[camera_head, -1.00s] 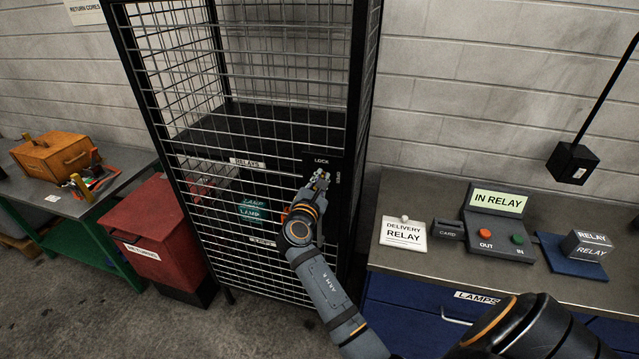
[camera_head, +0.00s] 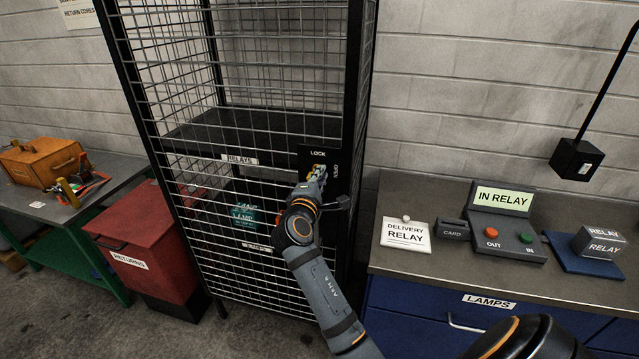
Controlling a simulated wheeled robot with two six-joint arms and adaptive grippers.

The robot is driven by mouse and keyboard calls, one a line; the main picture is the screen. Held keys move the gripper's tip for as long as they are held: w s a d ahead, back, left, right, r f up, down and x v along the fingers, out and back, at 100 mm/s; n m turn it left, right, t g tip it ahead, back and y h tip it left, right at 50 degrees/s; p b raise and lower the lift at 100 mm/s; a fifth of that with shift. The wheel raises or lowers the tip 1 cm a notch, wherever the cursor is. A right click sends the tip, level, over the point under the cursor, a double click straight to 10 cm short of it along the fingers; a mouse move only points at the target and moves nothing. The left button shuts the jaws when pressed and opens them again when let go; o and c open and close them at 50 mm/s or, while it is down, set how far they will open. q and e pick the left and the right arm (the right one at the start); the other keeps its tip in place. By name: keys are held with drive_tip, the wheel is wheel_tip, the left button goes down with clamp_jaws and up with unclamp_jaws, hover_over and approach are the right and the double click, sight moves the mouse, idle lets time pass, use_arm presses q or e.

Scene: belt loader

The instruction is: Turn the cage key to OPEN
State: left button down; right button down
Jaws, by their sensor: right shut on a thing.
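The cage (camera_head: 358,90) is a black frame with wire mesh, standing against the wall. Its lock plate (camera_head: 312,157) is black, with LOCK at the top and a sideways word on its right edge. My right gripper (camera_head: 317,174) is at the plate, shut on the cage key, which is mostly hidden by the fingers. A small yellowish part shows between them. I cannot tell the key's exact angle. My left gripper is not in view.
A red RETURNS bin (camera_head: 150,240) and a table with an orange toolbox (camera_head: 42,163) stand left.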

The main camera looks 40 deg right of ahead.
drive_tip(key=shift+f+m+b, duration=0.25)
drive_tip(key=shift+m+b, duration=0.6)
drive_tip(key=shift+m, duration=0.25)
drive_tip(key=c, duration=1.4)
unclamp_jaws()
